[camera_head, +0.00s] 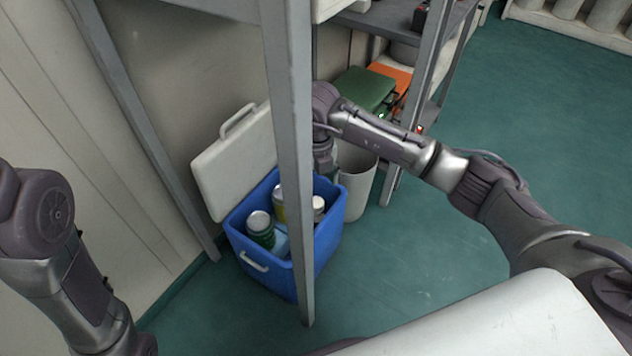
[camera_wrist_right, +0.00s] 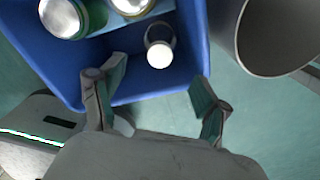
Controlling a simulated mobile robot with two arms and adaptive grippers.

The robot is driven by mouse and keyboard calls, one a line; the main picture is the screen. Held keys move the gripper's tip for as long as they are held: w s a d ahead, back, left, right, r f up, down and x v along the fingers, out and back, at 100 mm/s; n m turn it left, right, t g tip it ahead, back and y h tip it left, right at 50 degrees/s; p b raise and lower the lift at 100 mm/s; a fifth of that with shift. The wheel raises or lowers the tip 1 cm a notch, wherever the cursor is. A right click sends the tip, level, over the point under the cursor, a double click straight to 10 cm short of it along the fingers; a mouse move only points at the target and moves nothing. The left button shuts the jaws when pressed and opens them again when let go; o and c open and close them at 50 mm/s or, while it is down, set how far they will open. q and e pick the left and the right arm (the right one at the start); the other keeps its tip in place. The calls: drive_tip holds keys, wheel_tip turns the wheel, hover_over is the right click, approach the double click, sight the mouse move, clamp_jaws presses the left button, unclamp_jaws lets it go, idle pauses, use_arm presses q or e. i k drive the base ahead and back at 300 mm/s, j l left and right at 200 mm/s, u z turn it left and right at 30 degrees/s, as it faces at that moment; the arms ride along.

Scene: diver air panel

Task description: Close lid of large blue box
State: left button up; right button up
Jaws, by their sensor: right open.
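The large blue box (camera_head: 315,245) stands on the floor under a shelf frame. Its white lid (camera_head: 238,165) is open, tilted up and back toward the wall, with a handle on its upper edge. Several cans stand inside, including a green can (camera_head: 260,228). My right gripper (camera_head: 325,165) points down at the box's far right side, partly hidden by the shelf post. In the right wrist view its open, empty fingers (camera_wrist_right: 155,88) are at the blue wall (camera_wrist_right: 130,90), near a small white-topped can (camera_wrist_right: 159,47). My left arm shows at left, but its gripper is out of frame.
A grey shelf post (camera_head: 290,130) rises in front of the box. A pale bin (camera_head: 357,185) stands just right of the box, also in the wrist view (camera_wrist_right: 275,35). Green and orange cases (camera_head: 365,90) sit behind. The floor at right is clear.

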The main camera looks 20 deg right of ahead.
sight(226, 172)
drive_tip(key=k, duration=1)
